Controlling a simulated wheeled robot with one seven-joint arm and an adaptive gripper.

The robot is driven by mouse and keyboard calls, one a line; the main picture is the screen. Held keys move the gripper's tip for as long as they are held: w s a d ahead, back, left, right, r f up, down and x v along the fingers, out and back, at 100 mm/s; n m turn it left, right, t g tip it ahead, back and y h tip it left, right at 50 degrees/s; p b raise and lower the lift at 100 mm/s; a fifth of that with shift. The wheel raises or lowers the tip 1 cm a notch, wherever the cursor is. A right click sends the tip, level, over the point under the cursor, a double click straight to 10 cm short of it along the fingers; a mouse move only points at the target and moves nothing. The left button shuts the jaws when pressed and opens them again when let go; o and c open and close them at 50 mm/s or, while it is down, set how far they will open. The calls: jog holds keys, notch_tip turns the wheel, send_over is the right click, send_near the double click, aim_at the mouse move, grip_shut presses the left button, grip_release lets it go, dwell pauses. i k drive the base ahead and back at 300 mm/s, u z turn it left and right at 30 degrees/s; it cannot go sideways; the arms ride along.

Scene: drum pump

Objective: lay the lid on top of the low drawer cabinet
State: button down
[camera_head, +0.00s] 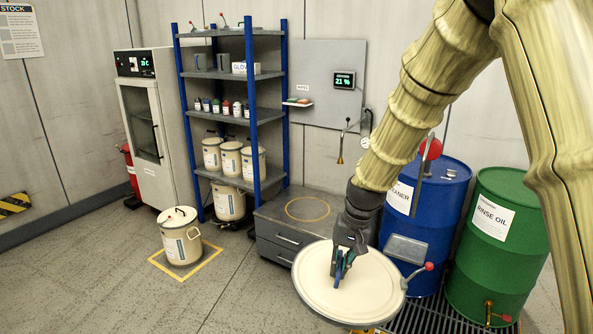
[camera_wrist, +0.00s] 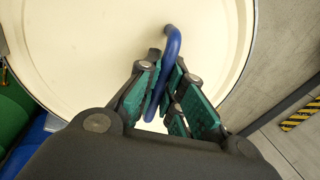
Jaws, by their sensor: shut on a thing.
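The lid (camera_head: 372,286) is a large round cream disc with a blue handle. My gripper (camera_head: 341,262) is shut on that handle and holds the lid roughly flat, in front of the cabinet in the head view. In the wrist view the lid (camera_wrist: 75,50) fills most of the picture, with the blue handle (camera_wrist: 173,45) between the green pads of my gripper (camera_wrist: 168,95). The low drawer cabinet (camera_head: 275,229) is grey, with a yellow ring (camera_head: 307,200) marked on its bare top. The lid and my gripper hide its right front part.
A shelf rack (camera_head: 255,135) with cans stands behind and left of the cabinet. A blue drum (camera_head: 437,190) and a green drum (camera_head: 497,240) stand right, over a floor grate. A lidded can (camera_head: 181,243) stands in a yellow floor square. The floor at front left is clear.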

aim_at(304, 212)
jog(key=u, duration=0.05)
jog(key=i, duration=4.1)
jog(key=z, duration=0.15)
